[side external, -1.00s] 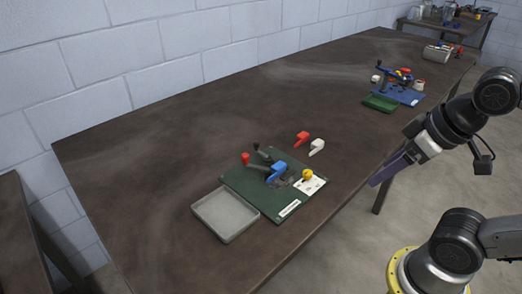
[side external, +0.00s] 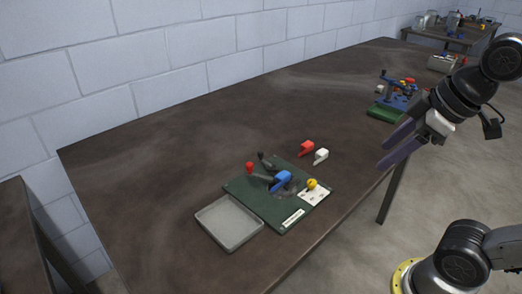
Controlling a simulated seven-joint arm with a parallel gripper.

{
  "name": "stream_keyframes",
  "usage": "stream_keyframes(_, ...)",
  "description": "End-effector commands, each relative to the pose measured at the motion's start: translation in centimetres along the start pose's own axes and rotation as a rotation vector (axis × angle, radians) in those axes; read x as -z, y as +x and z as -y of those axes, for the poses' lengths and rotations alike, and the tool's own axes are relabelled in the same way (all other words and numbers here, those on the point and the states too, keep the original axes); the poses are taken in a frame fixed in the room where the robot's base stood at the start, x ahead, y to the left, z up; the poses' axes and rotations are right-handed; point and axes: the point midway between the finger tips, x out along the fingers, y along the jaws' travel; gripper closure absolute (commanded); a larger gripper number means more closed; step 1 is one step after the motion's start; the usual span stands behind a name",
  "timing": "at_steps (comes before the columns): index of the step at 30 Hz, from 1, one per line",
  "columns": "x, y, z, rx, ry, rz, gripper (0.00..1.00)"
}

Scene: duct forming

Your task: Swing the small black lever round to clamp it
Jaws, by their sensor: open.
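A green base plate (side external: 250,194) lies on the table with a small fixture on it. A small black lever (side external: 266,161) with a dark knob stands up at the back of the fixture. A red-knobbed handle (side external: 250,168) is to its left, and a blue part (side external: 281,181) sits in front of it. A yellow knob (side external: 312,184) is at the right, by a white label plate. My gripper (side external: 382,155) has two purple fingers, spread apart and empty. It hangs by the table's right edge, well away from the lever and touching nothing.
A grey tray (side external: 229,222) lies to the left of the plate. A red piece (side external: 306,148) and a white piece (side external: 321,156) lie behind it. A blue fixture (side external: 399,98) with a green tray (side external: 384,115) stands farther back. Much of the table is clear.

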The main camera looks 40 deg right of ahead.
Motion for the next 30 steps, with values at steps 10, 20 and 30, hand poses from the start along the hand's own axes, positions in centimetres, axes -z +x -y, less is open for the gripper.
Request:
stream_keyframes(10, 11.9, -2.4, -5.5, 0.022, -0.364, 0.061, 0.43)
stream_keyframes(20, 22.0, 2.4, -10.9, 0.087, -0.619, 0.146, 0.43)
stream_keyframes(30, 27.8, 13.9, -15.3, 0.182, -0.747, 0.238, 0.43)
